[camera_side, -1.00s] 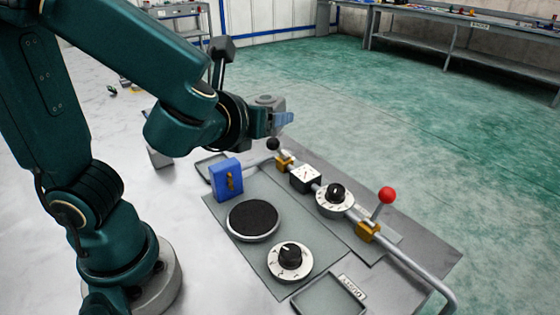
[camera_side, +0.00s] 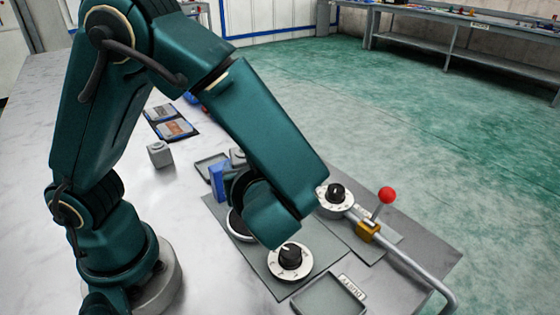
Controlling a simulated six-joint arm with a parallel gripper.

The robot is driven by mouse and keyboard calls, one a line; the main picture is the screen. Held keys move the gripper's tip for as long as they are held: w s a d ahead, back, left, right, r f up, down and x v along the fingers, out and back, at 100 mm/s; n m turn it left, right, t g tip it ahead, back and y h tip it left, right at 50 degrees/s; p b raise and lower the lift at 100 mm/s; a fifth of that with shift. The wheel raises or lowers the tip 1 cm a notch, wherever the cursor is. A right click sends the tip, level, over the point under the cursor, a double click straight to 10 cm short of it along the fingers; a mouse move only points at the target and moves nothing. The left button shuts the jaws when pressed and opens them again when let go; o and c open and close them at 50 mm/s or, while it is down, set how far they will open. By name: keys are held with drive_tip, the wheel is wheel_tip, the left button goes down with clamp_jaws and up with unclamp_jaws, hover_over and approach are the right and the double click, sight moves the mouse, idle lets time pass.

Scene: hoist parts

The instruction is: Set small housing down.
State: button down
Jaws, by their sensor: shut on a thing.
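My gripper (camera_side: 238,158) is low over the work area, next to the blue block (camera_side: 217,180), and is mostly hidden behind my wrist. Only a small grey part of it shows above the dark wrist. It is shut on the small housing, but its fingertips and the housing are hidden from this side. I cannot tell whether the housing touches the surface below.
A grey block (camera_side: 160,153) stands on the table to the left. Flat blue-edged items (camera_side: 174,129) lie behind it. A white dial (camera_side: 290,261), a red-knobbed lever (camera_side: 386,196) and an empty tray (camera_side: 328,296) are in front and right. A dark round pad is partly covered.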

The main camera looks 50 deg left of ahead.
drive_tip(key=shift+f, duration=4.8)
drive_tip(key=shift+f, duration=0.2)
drive_tip(key=shift+c, duration=0.6)
unclamp_jaws()
drive_tip(key=shift+d, duration=0.1)
drive_tip(key=v, duration=0.4)
drive_tip(key=shift+o, duration=0.4)
drive_tip(key=shift+s+d+r, duration=0.2)
drive_tip(key=shift+d, duration=0.2)
